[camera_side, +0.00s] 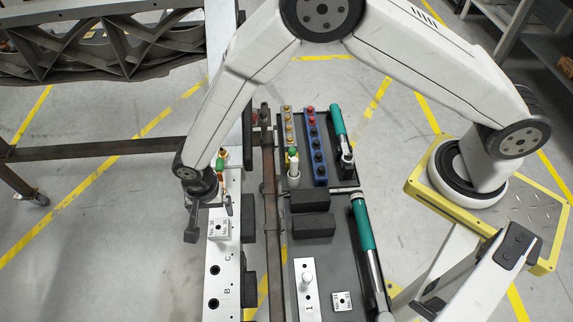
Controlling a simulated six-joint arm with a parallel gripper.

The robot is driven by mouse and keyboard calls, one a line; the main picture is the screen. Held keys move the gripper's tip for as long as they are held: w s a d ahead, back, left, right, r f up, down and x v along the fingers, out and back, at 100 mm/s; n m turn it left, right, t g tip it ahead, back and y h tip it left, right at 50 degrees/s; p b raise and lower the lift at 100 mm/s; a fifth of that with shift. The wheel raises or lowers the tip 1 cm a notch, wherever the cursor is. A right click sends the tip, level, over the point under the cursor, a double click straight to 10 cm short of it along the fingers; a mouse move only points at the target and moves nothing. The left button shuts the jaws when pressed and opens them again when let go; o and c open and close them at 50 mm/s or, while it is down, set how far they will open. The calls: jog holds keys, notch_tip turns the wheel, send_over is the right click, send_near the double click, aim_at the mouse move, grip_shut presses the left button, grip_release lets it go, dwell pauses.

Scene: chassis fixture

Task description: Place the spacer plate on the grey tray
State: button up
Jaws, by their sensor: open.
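A small white square spacer plate (219,230) with a dark centre hole and printed marks lies on the white rail at left, by the letter C. A similar small white plate (342,301) lies on the grey tray (345,262), near its lower end. My gripper (210,219) is open at the rail, close to the first plate, with its fingers apart. One finger hangs at the rail's left side, and the other is near its right edge. I cannot tell whether either finger touches the plate.
The white rail (224,278) has holes marked C and B. The tray holds black blocks (313,225), a blue strip (317,150) of knobs, green-handled tools (362,228) and a white block marked 1 (307,290). A brown bar (269,200) runs between rail and tray.

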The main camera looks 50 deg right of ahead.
aim_at(218, 227)
jog(key=shift+f, duration=1.25)
jog(key=shift+f, duration=0.1)
jog(key=shift+w+f, duration=0.1)
jog(key=shift+f, duration=2.4)
grip_shut()
